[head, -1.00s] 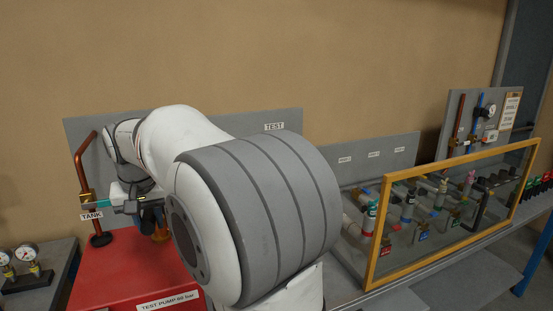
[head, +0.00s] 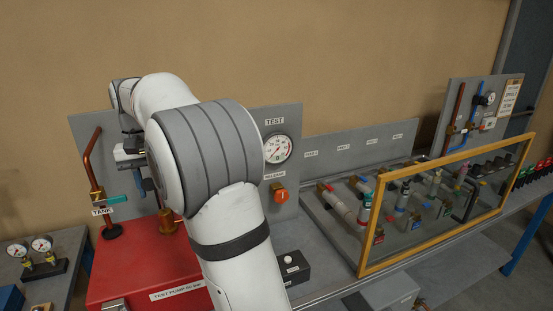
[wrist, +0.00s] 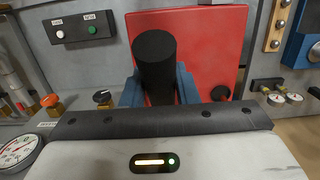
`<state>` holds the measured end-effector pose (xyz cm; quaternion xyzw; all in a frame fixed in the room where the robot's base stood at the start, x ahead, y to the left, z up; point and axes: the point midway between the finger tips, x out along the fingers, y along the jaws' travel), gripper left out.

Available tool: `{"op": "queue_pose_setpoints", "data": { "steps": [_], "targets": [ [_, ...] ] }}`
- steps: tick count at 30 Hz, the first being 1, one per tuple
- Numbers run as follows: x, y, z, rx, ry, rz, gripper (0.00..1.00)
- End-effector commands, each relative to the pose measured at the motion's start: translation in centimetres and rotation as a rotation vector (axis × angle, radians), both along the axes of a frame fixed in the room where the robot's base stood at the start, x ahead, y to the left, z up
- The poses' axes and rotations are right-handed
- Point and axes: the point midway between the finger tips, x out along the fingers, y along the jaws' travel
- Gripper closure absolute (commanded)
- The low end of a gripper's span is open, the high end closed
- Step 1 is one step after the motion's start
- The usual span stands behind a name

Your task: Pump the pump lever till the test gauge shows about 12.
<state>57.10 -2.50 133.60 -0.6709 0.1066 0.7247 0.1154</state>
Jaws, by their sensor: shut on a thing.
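My gripper (wrist: 158,88) is shut on the black round grip of the pump lever (wrist: 154,48), which stands between the blue fingers in the wrist view. In the head view my gripper (head: 148,186) is partly behind my arm, above the red test pump (head: 140,268), and the lever is mostly hidden. The test gauge (head: 278,149) shows on the grey panel right of my arm. It also shows at the left edge of the wrist view (wrist: 18,150). Its red needle is too small to read surely. An orange release knob (head: 281,196) sits below the gauge.
A copper pipe with a teal-handled tank valve (head: 117,198) stands left of my gripper. A black box with a white button (head: 291,267) lies right of the pump. A yellow-framed clear screen (head: 440,205) stands before pipework on the right. Two small gauges (head: 41,244) stand at far left.

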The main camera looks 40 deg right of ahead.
Motion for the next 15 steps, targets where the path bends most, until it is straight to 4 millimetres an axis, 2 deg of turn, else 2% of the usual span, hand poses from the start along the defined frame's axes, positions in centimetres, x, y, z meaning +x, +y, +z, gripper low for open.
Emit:
{"op": "queue_pose_setpoints", "data": {
  "steps": [10, 15],
  "targets": [
    [0.2, 0.0, 0.4, 0.005, 0.009, 0.001, 0.95],
    [-0.3, 0.2, -1.3, -0.007, -0.027, 0.002, 0.95]
  ]
}}
